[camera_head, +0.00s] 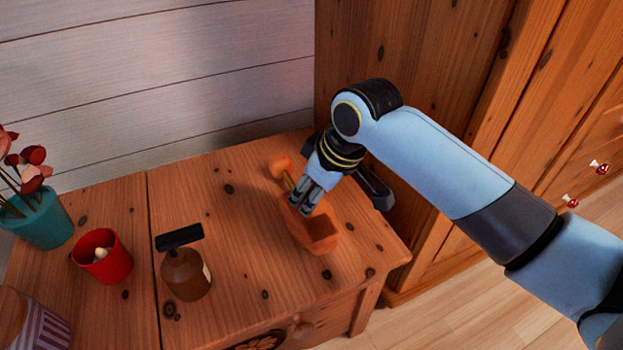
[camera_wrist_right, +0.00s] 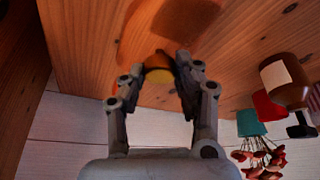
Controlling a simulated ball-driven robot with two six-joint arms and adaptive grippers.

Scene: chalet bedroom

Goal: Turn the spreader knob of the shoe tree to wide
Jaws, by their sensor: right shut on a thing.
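The orange wooden shoe tree (camera_head: 321,235) lies on the right part of the wooden dresser top, with a rounded end (camera_head: 280,166) toward the wall and a brass-coloured rod (camera_head: 288,181) between. My right gripper (camera_head: 302,207) reaches down over its middle and hides part of it. In the right wrist view, the fingers (camera_wrist_right: 158,80) are closed around a small orange-brown piece with a yellow end, which looks like the spreader knob (camera_wrist_right: 158,62). The knob's setting cannot be read. My left gripper is not in view.
A brown bottle with a black top (camera_head: 186,273) stands left of the shoe tree. Farther left are a red cup (camera_head: 101,256), a teal flower pot (camera_head: 38,222) and a striped container (camera_head: 32,325). A wooden wardrobe (camera_head: 410,60) rises close behind my right arm.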

